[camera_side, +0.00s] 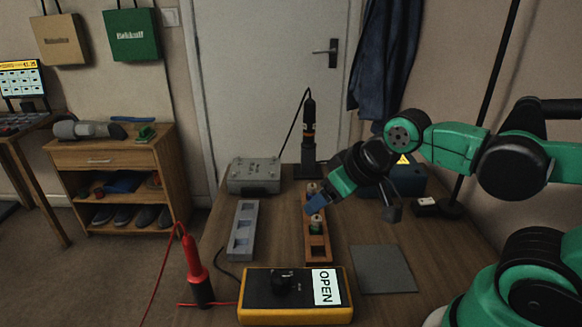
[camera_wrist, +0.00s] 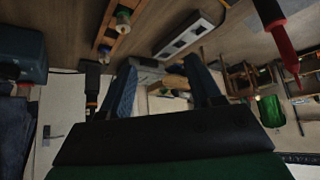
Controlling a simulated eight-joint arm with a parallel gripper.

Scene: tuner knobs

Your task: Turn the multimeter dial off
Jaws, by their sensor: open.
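The multimeter (camera_side: 262,305) is a yellow-edged black box at the front of the table in the side view. I cannot make out the dial's exact setting. My gripper (camera_side: 318,202) hangs over the wooden rack, behind the multimeter and apart from it. In the wrist view my gripper (camera_wrist: 164,82) shows two blue fingers spread apart with nothing held between them. The multimeter does not show in the wrist view.
A wooden rack (camera_side: 318,252) with spools and a grey slotted block (camera_side: 243,230) stand behind the multimeter. A red probe (camera_side: 194,262) stands left of it. A grey mat (camera_side: 383,269) lies to the right. A grey box (camera_side: 254,175) stands at the back.

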